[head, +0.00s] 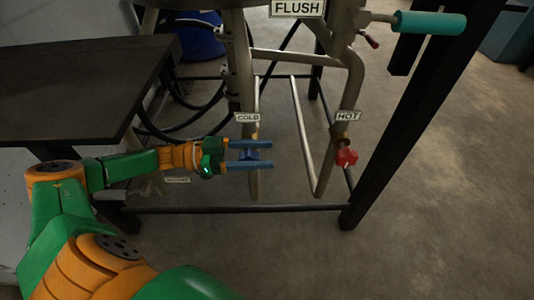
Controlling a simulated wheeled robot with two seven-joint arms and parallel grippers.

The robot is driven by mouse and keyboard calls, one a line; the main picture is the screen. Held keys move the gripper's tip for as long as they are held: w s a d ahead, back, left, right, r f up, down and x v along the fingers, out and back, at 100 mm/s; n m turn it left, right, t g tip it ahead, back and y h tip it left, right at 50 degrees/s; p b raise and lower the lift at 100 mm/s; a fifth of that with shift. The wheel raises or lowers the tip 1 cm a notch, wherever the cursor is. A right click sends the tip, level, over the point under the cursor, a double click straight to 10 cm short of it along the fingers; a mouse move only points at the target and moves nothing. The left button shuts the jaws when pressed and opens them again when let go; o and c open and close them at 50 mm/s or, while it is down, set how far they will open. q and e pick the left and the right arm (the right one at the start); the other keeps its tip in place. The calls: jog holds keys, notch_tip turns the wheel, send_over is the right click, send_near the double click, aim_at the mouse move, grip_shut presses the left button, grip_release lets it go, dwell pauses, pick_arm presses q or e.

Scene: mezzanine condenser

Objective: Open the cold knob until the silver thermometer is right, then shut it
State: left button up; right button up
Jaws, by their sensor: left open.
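The COLD label (248,118) hangs on a vertical metal pipe left of centre. Just below it a small dark blue knob (251,155) shows between the two fingers of my left gripper (268,155). The gripper reaches in from the left, its fingers open above and below the knob. I cannot tell whether either finger touches it. The fingers partly cover the knob and the pipe, so how far the knob is turned is unclear. I cannot make out the silver thermometer in this view. My right gripper is not in view.
A red knob (346,157) sits under the HOT label (347,116) to the right. A FLUSH label (297,8) and a teal-handled lever (429,22) are above. A dark table (95,85) stands at left. A black frame bar (240,208) runs low across.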

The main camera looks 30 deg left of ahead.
pick_arm(q)
jog(key=shift+w+d, duration=0.25)
jog(key=shift+d, duration=0.1)
grip_shut()
